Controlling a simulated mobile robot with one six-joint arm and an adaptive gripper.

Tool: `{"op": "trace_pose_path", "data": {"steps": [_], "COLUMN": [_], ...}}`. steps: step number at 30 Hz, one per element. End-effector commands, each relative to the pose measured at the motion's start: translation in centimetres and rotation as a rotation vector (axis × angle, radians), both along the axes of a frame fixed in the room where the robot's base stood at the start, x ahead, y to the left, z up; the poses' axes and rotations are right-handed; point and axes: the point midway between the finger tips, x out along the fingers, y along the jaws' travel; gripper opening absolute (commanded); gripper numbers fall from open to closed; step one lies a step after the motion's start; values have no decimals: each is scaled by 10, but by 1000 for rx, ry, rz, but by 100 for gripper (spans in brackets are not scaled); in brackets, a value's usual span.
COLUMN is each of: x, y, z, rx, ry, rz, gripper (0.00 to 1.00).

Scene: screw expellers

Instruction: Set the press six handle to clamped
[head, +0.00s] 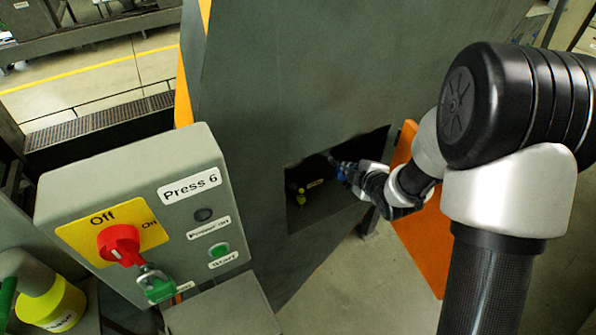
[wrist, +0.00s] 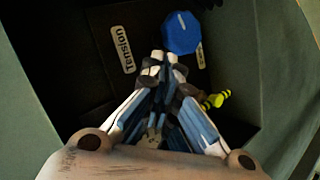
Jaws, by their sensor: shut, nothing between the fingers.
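The press six cabinet (head: 280,90) has a dark recess in its front. A short yellow-and-black striped handle (wrist: 215,100) sits inside the recess, to the right of my fingers in the wrist view; it shows as a small yellow-green piece (head: 300,196) in the head view. I cannot read a clamped mark near it. My gripper (wrist: 163,60) is shut and empty, reaching into the recess. Its fingertips are just below a blue knob (wrist: 181,32) with a white pointer line; I cannot tell if they touch it. In the head view my gripper (head: 335,162) is at the recess opening.
A white "Tension" label (wrist: 127,48) is left of the knob; another label (wrist: 200,55) is too unclear to read. A grey "Press 6" control box (head: 150,210) with a red switch (head: 119,245) stands left. An orange panel (head: 420,240) borders the recess's right side.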

Motion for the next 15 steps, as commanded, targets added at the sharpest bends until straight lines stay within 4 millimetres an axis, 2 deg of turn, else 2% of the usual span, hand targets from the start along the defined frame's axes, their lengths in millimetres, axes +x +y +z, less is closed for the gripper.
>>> {"op": "trace_pose_path", "data": {"steps": [1,8,15], "x": [2,-1,-33], "y": [7,44,75], "z": [-13,-59,-98], "rx": [-12,-51,-49], "ry": [-18,-184,-381], "rz": [47,263,415], "gripper": [0,0,0]}}
